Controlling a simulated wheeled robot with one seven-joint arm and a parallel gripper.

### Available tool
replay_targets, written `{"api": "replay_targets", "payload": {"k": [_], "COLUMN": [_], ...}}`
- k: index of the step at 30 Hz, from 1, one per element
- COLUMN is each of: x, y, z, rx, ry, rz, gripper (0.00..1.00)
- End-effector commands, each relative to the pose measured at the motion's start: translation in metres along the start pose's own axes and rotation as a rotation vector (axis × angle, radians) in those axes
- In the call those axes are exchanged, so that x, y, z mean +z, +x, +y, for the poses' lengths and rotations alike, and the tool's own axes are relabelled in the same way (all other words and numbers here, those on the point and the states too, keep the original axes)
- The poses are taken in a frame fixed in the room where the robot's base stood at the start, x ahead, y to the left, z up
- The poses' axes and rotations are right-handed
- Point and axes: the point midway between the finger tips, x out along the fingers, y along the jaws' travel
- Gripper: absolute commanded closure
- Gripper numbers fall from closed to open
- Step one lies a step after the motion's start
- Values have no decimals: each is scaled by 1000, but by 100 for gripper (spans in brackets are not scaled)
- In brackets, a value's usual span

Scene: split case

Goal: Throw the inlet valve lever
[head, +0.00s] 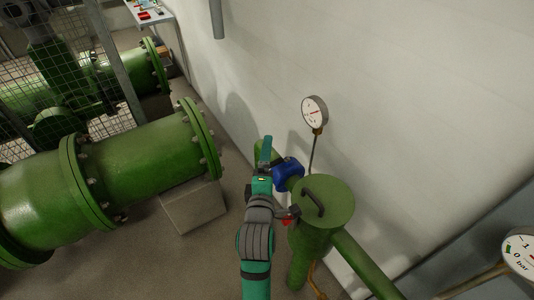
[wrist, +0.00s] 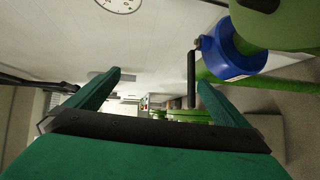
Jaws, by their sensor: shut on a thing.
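The blue inlet valve (head: 288,172) sits on a green pipe beside the green capped vessel (head: 335,195). In the wrist view the blue valve (wrist: 228,55) is at upper right, and its dark lever (wrist: 191,75) hangs down from it. My gripper (wrist: 160,80) has its two teal fingers on either side of the lever's lower end, which lies close to the right fingertip. In the head view my gripper (head: 265,148) is just left of the valve and hides the lever.
A pressure gauge (head: 315,112) stands on a thin stem near the white wall. Large green flanged pipes (head: 130,160) lie at left, with a concrete block (head: 192,203) under one. A second gauge (head: 520,248) is at lower right. Floor is clear between the pipes and my arm.

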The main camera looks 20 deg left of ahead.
Motion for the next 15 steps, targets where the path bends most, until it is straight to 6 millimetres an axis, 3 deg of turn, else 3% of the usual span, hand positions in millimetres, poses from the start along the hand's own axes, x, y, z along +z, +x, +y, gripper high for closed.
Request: {"api": "replay_targets", "payload": {"k": [1,2,10,11,12,15], "x": [-6,-9,6,8,11,16], "y": [-31,-2,-6,-7,-8,-11], "z": [68,8,7,6,6,3], "rx": [151,18,16,16,14,9], "ry": [17,6,5,4,3,3], "rz": [23,19,7,6,5,4], "gripper": [18,18,24,42,70,73]}}
